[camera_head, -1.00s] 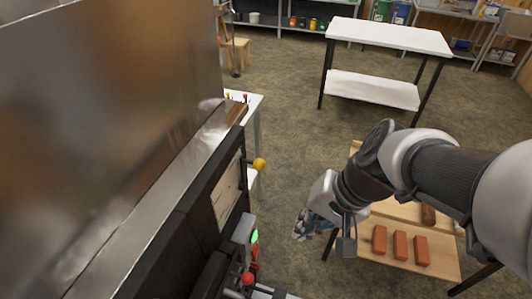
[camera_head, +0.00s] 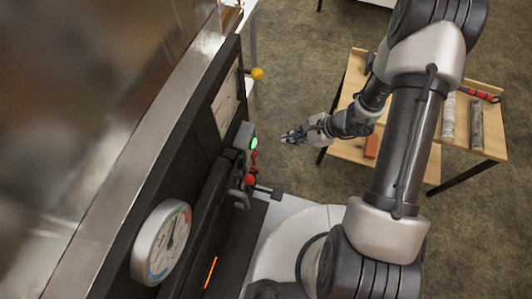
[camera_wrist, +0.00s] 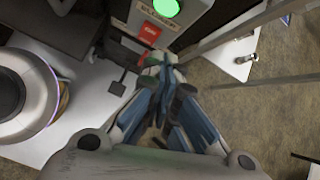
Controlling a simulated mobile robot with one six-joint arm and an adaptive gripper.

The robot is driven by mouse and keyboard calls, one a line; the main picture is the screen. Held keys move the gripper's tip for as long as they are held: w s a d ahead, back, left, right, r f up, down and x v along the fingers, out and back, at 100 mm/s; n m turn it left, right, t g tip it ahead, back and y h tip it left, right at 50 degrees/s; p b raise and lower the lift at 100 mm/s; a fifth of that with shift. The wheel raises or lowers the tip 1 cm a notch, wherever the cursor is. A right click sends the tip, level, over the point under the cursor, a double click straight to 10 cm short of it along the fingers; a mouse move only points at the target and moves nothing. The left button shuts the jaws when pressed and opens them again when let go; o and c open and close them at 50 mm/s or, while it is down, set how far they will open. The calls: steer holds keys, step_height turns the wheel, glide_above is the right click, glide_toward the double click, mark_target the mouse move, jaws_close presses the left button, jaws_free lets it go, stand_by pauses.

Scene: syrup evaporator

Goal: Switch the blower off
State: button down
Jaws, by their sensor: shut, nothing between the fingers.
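The blower switch box (camera_head: 242,136) is a grey box on the dark front of the evaporator. Its green lamp (camera_head: 254,143) is lit; the lamp (camera_wrist: 166,7) also shows at the top of the wrist view. Below it in the wrist view are a small lettered label (camera_wrist: 158,17) and a red switch (camera_wrist: 149,32). My gripper (camera_head: 287,137) is shut and empty, to the right of the box with a gap between them. In the wrist view the closed fingertips (camera_wrist: 163,72) point towards the box, just below the red switch. Contact is not visible.
A round gauge (camera_head: 161,243) sits on the evaporator front. A yellow ball knob (camera_head: 257,73) and a red ball knob (camera_head: 250,180) stick out near the box. A wooden table (camera_head: 484,139) with bricks and tools stands at right. Open floor lies between.

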mark_target(255, 156)
step_height(255, 156, down, 8)
steer(key=s+d+m, duration=0.1)
steer(key=s+m, duration=0.2)
steer(key=shift+d+f+p, duration=0.15)
steer(key=shift+d+p, duration=0.05)
steer(key=shift+p, duration=0.15)
steer(key=w+a+r+b+x, duration=0.1)
steer(key=b+x, duration=0.3)
steer(key=x, duration=0.9)
steer(key=shift+a+r, duration=0.35)
